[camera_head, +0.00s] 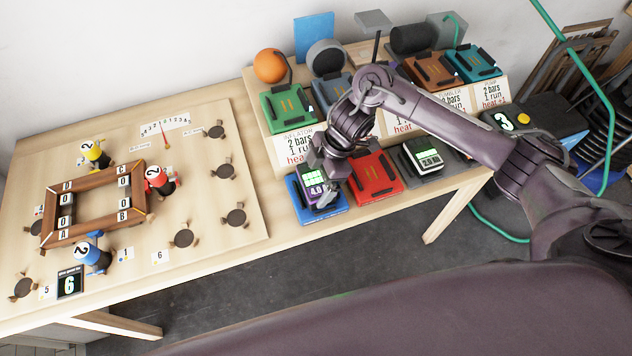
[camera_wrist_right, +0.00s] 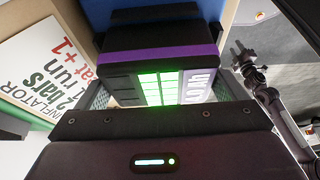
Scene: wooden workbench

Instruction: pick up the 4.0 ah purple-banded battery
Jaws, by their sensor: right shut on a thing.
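The 4.0 Ah purple-banded battery (camera_head: 316,190) sits at the blue pad (camera_head: 330,209) near the bench's front edge, its lit green bars facing up. My right gripper (camera_head: 326,166) reaches down onto it from above. In the right wrist view the battery (camera_wrist_right: 160,65) fills the space between the gripper's fingers (camera_wrist_right: 160,95), with its purple band and green bars showing. The gripper is shut on it. I cannot tell whether the battery touches the pad or is just clear of it.
A red pad (camera_head: 376,180) lies right of the blue pad, then a 2.0 battery (camera_head: 424,155) on a dark pad. Labelled stations with green (camera_head: 287,108) and orange (camera_head: 432,70) pads stand behind. A wooden frame (camera_head: 97,205) with coloured clamps is at left.

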